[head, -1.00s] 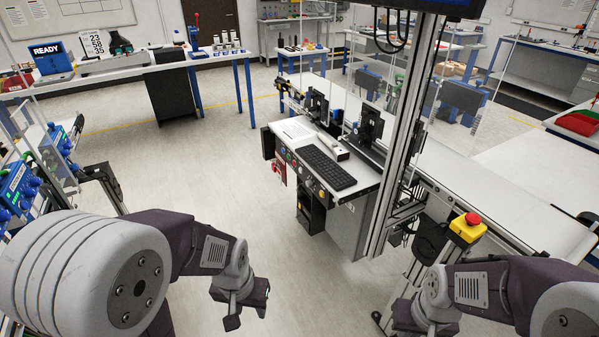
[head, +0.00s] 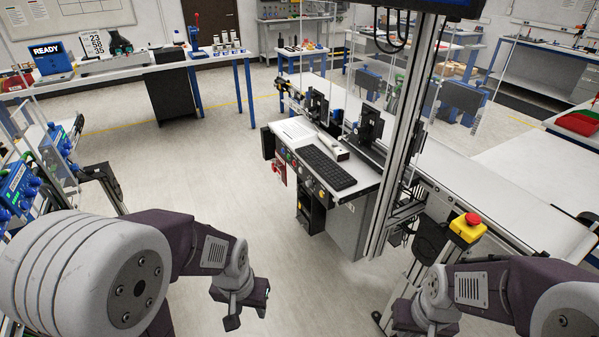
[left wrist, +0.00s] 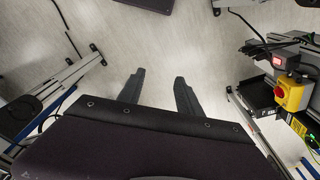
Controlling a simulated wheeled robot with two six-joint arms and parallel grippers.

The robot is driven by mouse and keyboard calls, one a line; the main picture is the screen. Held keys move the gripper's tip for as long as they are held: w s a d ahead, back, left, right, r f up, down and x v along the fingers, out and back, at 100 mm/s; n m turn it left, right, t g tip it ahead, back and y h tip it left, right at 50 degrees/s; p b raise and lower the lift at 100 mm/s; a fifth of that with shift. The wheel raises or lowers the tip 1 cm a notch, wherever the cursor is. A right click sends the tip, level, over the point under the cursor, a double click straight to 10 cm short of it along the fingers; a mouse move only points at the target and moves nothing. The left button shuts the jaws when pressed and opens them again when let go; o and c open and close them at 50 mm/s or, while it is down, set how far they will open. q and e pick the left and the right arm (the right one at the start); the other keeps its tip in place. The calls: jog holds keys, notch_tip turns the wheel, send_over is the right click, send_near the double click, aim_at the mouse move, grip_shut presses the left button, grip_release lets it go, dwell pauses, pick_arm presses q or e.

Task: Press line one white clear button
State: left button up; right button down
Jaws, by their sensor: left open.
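The line console (head: 352,202) stands ahead, right of centre, with a row of small coloured buttons (head: 308,180) along its sloped front edge. Pale, green, red and yellow caps show there, but they are too small for me to read a label or single out the white clear button. My left gripper (head: 247,314) hangs over bare floor, in front of and left of the console, well apart from it. In the left wrist view its two fingers (left wrist: 158,82) are spread with nothing between them. My right gripper (head: 402,316) is partly cut off by the bottom edge, its fingers unseen.
A keyboard (head: 328,167) lies on the console top. A yellow box with a red emergency stop (head: 467,228) stands right of it, beside the conveyor (head: 520,208). A metal post (head: 405,130) rises at the console's right. Blue devices (head: 18,186) line the left. Floor between is clear.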

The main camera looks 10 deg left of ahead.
pick_arm(q)
grip_shut()
dwell(1.5)
